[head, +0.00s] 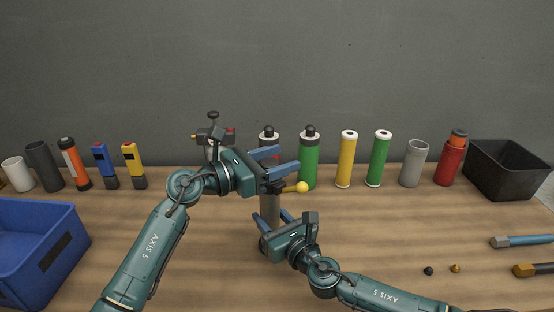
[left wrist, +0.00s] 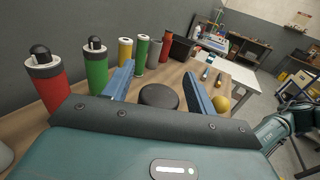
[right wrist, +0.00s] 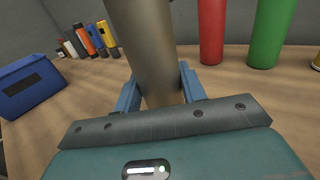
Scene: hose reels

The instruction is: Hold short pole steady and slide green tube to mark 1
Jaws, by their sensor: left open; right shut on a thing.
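The short pole (head: 270,207) is a grey-brown upright cylinder in the middle of the table. It has a dark top and a yellow ball knob (head: 302,187) on its right. My right gripper (head: 272,222) is shut on the pole low down; the right wrist view shows the pole (right wrist: 150,50) between its fingers. My left gripper (head: 287,158) is open at the pole's top, with a dark round cap (left wrist: 160,97) between its fingers. Two green tubes stand at the back, one black-topped (head: 308,165), one white-topped (head: 380,160). I cannot make out mark 1.
A blue bin (head: 40,250) stands at left and a black bin (head: 508,170) at back right. A yellow tube (head: 346,160), a grey cup (head: 413,164) and a red bottle (head: 450,162) line the back. Tools (head: 525,241) lie at right. The table between is mostly clear.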

